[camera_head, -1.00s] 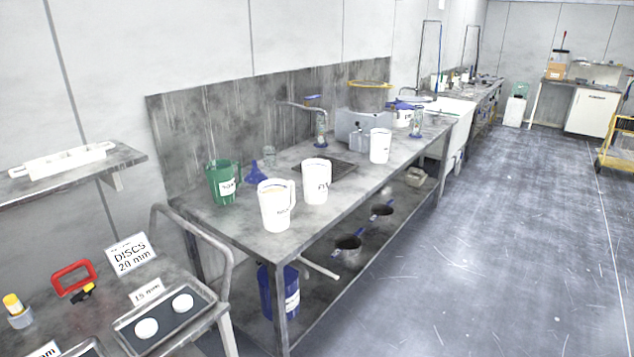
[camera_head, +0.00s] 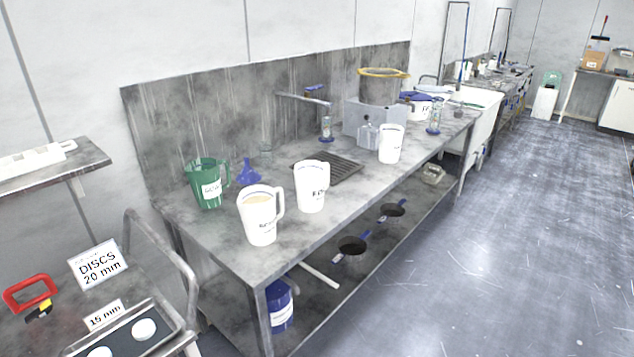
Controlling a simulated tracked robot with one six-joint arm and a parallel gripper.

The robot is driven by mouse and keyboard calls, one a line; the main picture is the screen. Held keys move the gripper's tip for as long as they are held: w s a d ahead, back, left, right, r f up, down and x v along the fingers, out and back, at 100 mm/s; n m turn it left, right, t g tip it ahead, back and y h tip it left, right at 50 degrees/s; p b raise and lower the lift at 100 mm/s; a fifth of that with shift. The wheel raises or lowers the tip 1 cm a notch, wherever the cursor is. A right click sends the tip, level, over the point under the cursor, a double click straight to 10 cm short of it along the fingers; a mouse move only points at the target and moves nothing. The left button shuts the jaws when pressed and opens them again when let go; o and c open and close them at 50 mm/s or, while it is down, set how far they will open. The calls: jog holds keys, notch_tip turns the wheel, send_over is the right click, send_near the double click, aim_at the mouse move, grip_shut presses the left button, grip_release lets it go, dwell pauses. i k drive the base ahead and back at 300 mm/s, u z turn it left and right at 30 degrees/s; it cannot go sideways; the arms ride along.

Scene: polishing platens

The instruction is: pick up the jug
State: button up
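Several jugs stand upright on the steel bench (camera_head: 225,238); I cannot tell which one the task means. A white jug (camera_head: 259,222) with a label and pale contents stands near the front left edge. A second white labelled jug (camera_head: 310,190) stands just behind it to the right. A third white jug or beaker (camera_head: 390,146) stands farther along the bench. A green labelled jug (camera_head: 206,187) stands at the back left. My gripper is not in view.
A blue funnel (camera_head: 249,174) and a drain grate (camera_head: 331,168) lie behind the jugs. A trolley (camera_head: 176,298) with disc trays stands at the lower left. Pans (camera_head: 351,246) and a blue container (camera_head: 280,307) sit on the lower shelf. The floor (camera_head: 480,270) at right is clear.

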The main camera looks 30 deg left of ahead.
aim_at(310, 176)
jog(key=z, duration=0.05)
jog(key=i, duration=2.45)
jog(key=u, duration=2.7)
